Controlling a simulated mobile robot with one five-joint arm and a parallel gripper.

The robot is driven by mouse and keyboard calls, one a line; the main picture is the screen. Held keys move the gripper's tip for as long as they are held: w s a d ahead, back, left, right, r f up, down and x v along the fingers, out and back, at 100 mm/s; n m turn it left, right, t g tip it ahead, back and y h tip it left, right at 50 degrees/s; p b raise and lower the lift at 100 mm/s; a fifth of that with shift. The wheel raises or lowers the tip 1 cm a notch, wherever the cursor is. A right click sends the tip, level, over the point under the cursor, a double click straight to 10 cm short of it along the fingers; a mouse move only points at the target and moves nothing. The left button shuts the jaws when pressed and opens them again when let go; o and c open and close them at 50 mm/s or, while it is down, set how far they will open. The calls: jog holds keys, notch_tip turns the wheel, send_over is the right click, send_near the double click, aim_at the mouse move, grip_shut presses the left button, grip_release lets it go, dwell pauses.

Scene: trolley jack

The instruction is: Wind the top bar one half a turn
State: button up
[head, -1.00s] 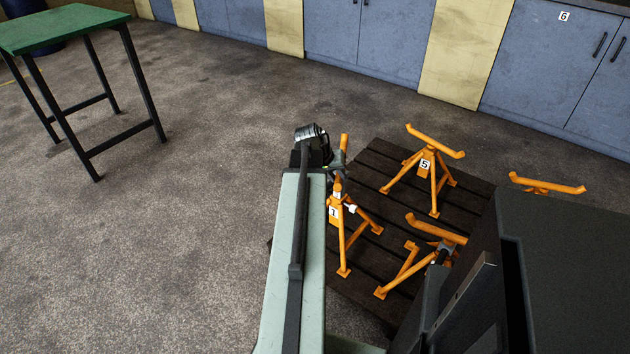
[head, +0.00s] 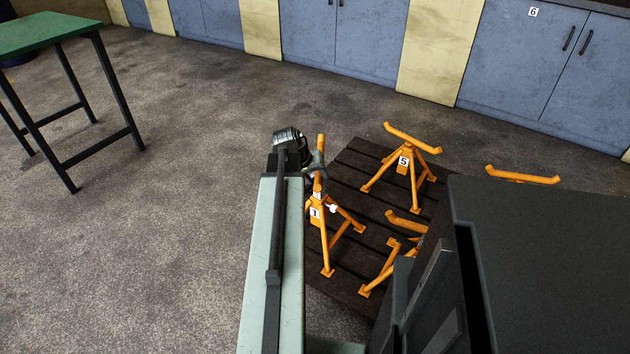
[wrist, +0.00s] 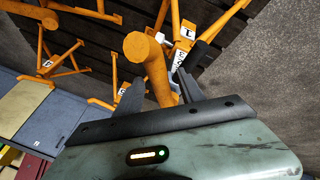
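The orange stand labelled 1 (head: 316,212) stands on a dark slatted pallet, with its orange top bar (head: 320,150) seen nearly end-on. A small white part (head: 333,209) juts from its side. My gripper (head: 312,166) is at this top bar, partly hidden by my arm. In the wrist view the bar's round end (wrist: 144,48) is close to the camera, and the bar runs between my two dark fingers (wrist: 160,82). The fingers look apart, with a narrow gap beside the bar; contact is not clear.
On the pallet (head: 345,275) are also an orange stand labelled 5 (head: 403,161) and a nearer orange stand (head: 405,222). Another orange bar (head: 522,175) shows at right, behind a dark box-like surface. A green-topped table (head: 45,33) stands left. Blue cabinets (head: 525,70) line the back. Floor at left is clear.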

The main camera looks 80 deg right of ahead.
jog(key=p+v, duration=0.6)
jog(key=v, duration=0.1)
jog(key=shift+r+p, duration=0.35)
jog(key=shift+p, duration=0.05)
jog(key=shift+w+a, duration=0.15)
